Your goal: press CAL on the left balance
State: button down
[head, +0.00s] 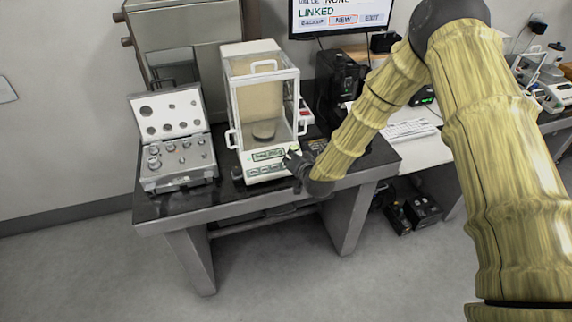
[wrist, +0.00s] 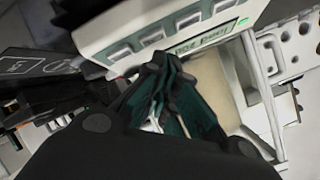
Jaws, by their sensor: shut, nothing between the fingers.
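The left balance (head: 236,100) is a white unit with a glass draft shield and a round pan inside, standing on the dark table. Its front panel has a lit green display (head: 268,155) above a row of keys (head: 265,171). In the wrist view the display (wrist: 203,38) and several pale keys (wrist: 152,36) show upside down, their labels unreadable, so I cannot tell which is CAL. My gripper (head: 294,157) is shut and empty at the right end of the panel. In the wrist view its fingertips (wrist: 165,68) lie close by the panel; I cannot tell whether they touch it.
An open weight case (head: 178,160) stands left of the balance. A black computer tower (head: 338,85) and a monitor (head: 340,17) stand behind my arm. A keyboard (head: 408,129) lies on the right table. Another balance (head: 552,92) stands far right.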

dwell(0.3)
jog(key=shift+s+d+r+p, duration=0.1)
jog(key=shift+s+r+p, duration=0.25)
jog(key=shift+r, duration=0.45)
jog(key=shift+s+d+r+p, duration=0.1)
jog(key=shift+s+r+p, duration=0.25)
jog(key=shift+r, duration=0.4)
jog(key=shift+s+d+r+p, duration=0.1)
jog(key=shift+s+r+p, duration=0.1)
jog(key=shift+r+p, duration=0.45)
jog(key=shift+r, duration=0.1)
jog(key=s+d+f+n+g+h+b, duration=0.1)
jog(key=s+d+f+g, duration=0.3)
jog(key=s+f, duration=0.65)
jog(key=s+d+f+n+g+h+b, duration=0.15)
jog(key=s+d+f, duration=0.35)
jog(key=s+f, duration=0.5)
jog(key=s+d+f+g, duration=0.1)
jog(key=s+d, duration=0.3)
jog(key=s, duration=0.6)
jog(key=s+d+f+g+h+b, duration=0.1)
jog(key=s+d+f+g, duration=0.1)
jog(key=s, duration=0.8)
jog(key=s+d+f+n+g+h+b, duration=0.1)
jog(key=s+d+g, duration=0.3)
jog(key=s, duration=0.6)
jog(key=shift+s+d+f, duration=0.35)
jog(key=shift+d+f, duration=0.35)
jog(key=shift+d, duration=0.5)
jog(key=shift+h, duration=0.25)
